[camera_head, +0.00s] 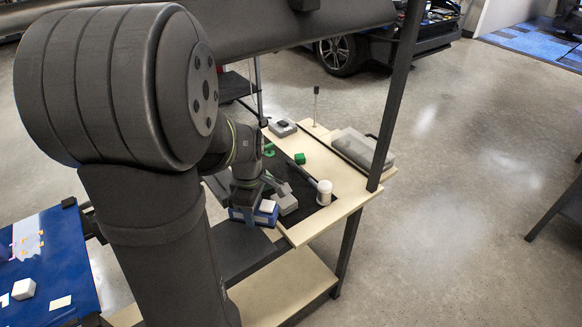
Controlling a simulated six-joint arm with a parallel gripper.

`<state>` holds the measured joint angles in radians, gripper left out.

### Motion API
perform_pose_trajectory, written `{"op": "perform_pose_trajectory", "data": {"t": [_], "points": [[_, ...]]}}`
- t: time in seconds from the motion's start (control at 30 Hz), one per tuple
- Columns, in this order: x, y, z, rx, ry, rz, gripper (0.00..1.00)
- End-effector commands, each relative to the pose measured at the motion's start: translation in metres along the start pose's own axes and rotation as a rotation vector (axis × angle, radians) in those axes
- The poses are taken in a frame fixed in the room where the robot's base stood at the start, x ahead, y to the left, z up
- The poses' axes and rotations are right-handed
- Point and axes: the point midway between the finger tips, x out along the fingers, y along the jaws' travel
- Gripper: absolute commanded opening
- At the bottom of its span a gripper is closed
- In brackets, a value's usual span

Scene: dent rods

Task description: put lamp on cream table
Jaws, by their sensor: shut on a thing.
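The cream table (342,208) is a pale top with a dark inset mat (300,183), in the middle of the view. My gripper (256,206) is at its near left edge, pointing down and partly hidden by its own links. It is shut on a small blue-and-white thing (267,213), which appears to be the lamp. This thing is over or beside the table's left edge; I cannot tell whether it touches anything. A light grey block (288,204) is just right of it.
A white cylinder (325,192), a green block (299,158), a grey box (282,127) and a clear-lidded case (362,150) are on the table. A dark upright post (397,95) rises at its right. A blue-topped table (55,265) is at lower left.

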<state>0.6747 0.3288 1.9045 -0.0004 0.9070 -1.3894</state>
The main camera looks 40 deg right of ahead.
Motion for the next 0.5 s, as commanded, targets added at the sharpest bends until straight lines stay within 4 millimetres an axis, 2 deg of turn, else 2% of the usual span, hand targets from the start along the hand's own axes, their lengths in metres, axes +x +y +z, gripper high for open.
{"op": "perform_pose_trajectory", "data": {"t": [0.03,0.17,0.27,0.33,0.5], "points": [[-0.002,0.001,0.015,0.043,0.000,0.001,0.09],[-0.005,0.005,0.044,0.131,0.000,0.000,0.09],[-0.008,0.016,0.065,0.207,0.000,0.001,0.09],[-0.008,0.035,0.077,0.263,0.000,0.000,0.09],[-0.008,0.084,0.089,0.350,0.000,0.000,0.09]]}}
